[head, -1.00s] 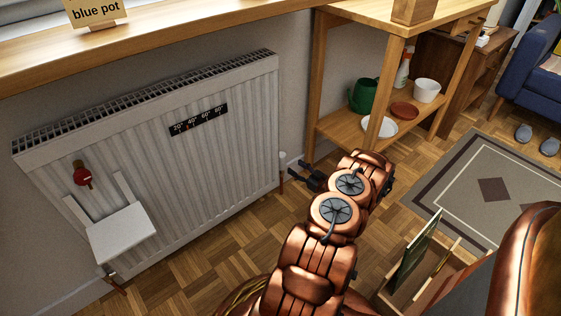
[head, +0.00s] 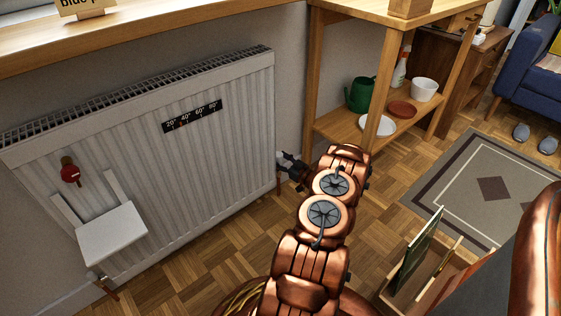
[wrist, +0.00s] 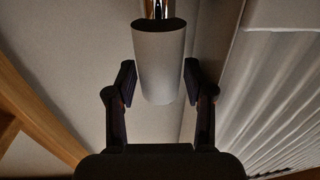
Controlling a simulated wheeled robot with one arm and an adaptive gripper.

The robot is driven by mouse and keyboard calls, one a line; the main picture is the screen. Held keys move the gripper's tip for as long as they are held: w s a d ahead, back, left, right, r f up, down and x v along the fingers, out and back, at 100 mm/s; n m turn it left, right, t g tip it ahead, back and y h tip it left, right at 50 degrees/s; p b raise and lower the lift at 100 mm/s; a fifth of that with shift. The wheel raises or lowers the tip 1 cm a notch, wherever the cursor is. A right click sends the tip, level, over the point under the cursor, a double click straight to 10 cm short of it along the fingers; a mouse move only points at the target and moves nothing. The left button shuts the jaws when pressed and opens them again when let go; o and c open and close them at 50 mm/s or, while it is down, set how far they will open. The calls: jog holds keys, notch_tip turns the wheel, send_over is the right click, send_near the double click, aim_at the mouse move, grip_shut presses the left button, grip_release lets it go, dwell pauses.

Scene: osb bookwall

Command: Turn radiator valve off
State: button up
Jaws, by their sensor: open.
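A white, tapered radiator valve head (wrist: 159,65) fills the upper middle of the wrist view, with a shiny metal stem at its far end. My gripper (wrist: 159,82) is open, with one dark finger on each side of the valve head. Narrow gaps show between the fingers and the head, and I see no clear contact. In the head view my gripper (head: 290,168) is at the right end of the white radiator (head: 200,165), low down, and mostly covers the valve there. The radiator's ribbed side also shows in the wrist view (wrist: 280,90).
A wooden shelf (head: 330,118) with a green watering can (head: 360,94) and dishes stands right of the gripper. A wooden box (head: 440,262) stands at the lower right.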

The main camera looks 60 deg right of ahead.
jog(key=shift+c, duration=0.2)
jog(key=c, duration=0.8)
jog(key=shift+r, duration=0.1)
jog(key=shift+c, duration=0.2)
jog(key=shift+y+p, duration=0.3)
jog(key=shift+p, duration=0.05)
jog(key=shift+d+r+n+y+p, duration=0.1)
jog(key=shift+d+n+y+p, duration=0.05)
jog(key=shift+n+y+p, duration=0.6)
jog(key=shift+d+r+n+y+p, duration=0.1)
jog(key=shift+n+y+p, duration=0.4)
jog(key=shift+y, duration=0.35)
jog(key=shift+w+d+f+n+y, duration=0.1)
jog(key=shift+n+y, duration=0.25)
jog(key=shift+y, duration=0.15)
jog(key=shift+d+n+y, duration=0.1)
jog(key=shift+n+y, duration=0.2)
jog(key=shift+y, duration=0.2)
jog(key=shift+a+f+n+y, duration=0.1)
jog(key=shift+a+n+y, duration=0.15)
jog(key=shift+y, duration=0.35)
jog(key=o, duration=0.9)
